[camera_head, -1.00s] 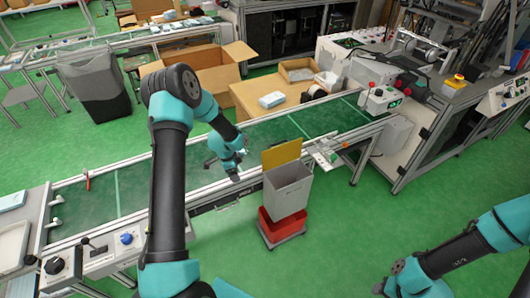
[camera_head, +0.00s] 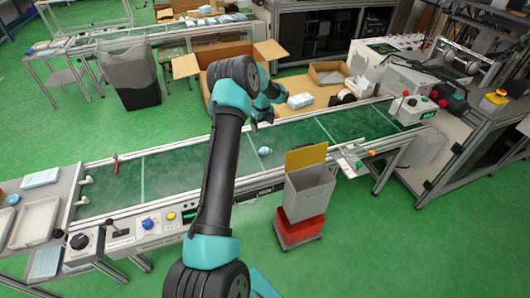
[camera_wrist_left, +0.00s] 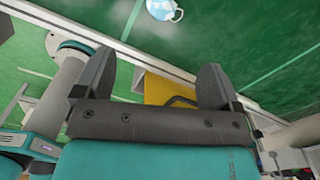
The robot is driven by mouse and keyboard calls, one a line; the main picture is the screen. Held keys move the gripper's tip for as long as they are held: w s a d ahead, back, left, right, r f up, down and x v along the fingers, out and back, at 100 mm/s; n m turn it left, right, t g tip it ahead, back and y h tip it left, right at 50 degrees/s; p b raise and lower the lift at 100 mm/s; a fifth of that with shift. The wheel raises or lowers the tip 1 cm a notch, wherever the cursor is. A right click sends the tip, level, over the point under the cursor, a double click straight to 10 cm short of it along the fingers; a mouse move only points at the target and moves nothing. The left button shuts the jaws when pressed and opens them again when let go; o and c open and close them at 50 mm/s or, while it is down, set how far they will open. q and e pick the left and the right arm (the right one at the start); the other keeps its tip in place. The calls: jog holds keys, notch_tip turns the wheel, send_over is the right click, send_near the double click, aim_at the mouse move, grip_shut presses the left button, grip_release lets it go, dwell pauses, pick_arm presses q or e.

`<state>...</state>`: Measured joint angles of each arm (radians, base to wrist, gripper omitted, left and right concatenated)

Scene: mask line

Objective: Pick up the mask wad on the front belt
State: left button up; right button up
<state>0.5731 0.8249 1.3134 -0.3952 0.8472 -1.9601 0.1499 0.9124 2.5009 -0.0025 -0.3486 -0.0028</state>
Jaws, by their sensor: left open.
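The mask wad is a small, crumpled light blue and white lump (camera_head: 265,151) on the green front belt (camera_head: 185,170), just right of my left arm. It also shows at the top edge of the left wrist view (camera_wrist_left: 163,9), partly cut off, beyond the fingertips. My left gripper (camera_wrist_left: 155,75) is open, with its two dark fingers apart and no object held between them. In the head view my left wrist is raised above the belt's far side, and the fingers are hard to make out there. My right gripper is out of view.
A grey bin with a yellow flap (camera_head: 310,190) stands on a red box (camera_head: 300,228) at the belt's near side. An open cardboard box (camera_head: 190,66) and a brown table (camera_head: 325,95) are behind the belt. The green floor at front right is clear.

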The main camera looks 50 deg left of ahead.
aim_at(264, 148)
pick_arm(q)
notch_tip(264, 148, down, 12)
jog(key=shift+r, duration=0.1)
dwell(0.4)
jog(key=shift+w+d+f, duration=0.15)
jog(key=shift+f, duration=2.45)
jog(key=shift+c, duration=0.2)
jog(key=c, duration=1)
jog(key=shift+c, duration=0.2)
